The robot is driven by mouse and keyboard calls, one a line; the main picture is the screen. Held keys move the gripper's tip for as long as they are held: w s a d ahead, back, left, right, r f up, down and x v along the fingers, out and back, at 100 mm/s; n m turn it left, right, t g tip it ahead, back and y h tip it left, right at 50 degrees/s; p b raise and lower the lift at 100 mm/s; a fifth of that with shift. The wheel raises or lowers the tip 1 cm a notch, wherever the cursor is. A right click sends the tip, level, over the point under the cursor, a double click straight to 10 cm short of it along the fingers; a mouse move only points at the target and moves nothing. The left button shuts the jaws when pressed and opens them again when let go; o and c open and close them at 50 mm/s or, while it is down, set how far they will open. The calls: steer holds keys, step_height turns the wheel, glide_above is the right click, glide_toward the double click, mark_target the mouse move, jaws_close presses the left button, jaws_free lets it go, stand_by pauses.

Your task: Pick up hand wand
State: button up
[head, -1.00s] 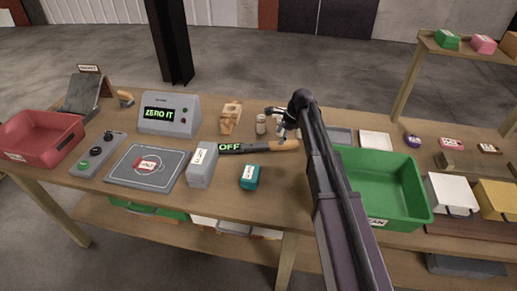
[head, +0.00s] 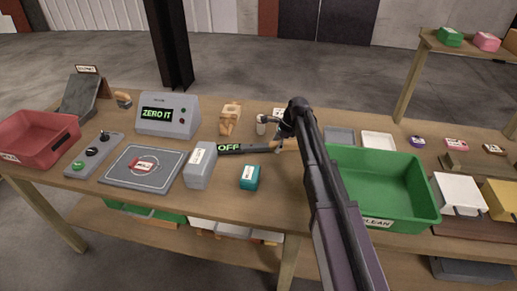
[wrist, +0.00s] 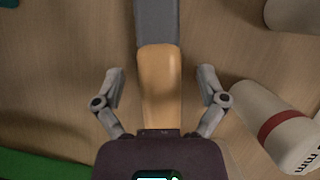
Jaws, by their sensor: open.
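The hand wand (head: 245,148) lies on the wooden table in the head view, with a dark shaft, a lit "OFF" display and a tan handle partly hidden behind my arm. In the wrist view its tan handle (wrist: 160,72) points toward my gripper (wrist: 161,92). The two fingers stand apart on either side of the handle, with a visible gap on both sides. My gripper also shows in the head view (head: 279,139), low at the handle end of the wand.
A grey box (head: 200,166) and teal box (head: 250,177) stand in front. A green bin (head: 385,185) is at right.

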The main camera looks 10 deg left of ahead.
jaws_close()
stand_by(0.3)
steer(key=shift+r, duration=0.15)
steer(key=shift+w+d+r+p, duration=0.15)
steer(key=shift+d+r+p, duration=0.5)
steer(key=shift+p, duration=0.15)
steer(key=w+d+r+p, duration=0.2)
steer(key=d+r+p, duration=0.4)
steer(key=d, duration=0.6)
steer(key=shift+w+d+r, duration=0.2)
steer(key=shift+w, duration=0.15)
step_height(320, 180, up, 13)
steer(key=p, duration=1.3)
steer(key=shift+p, duration=0.3)
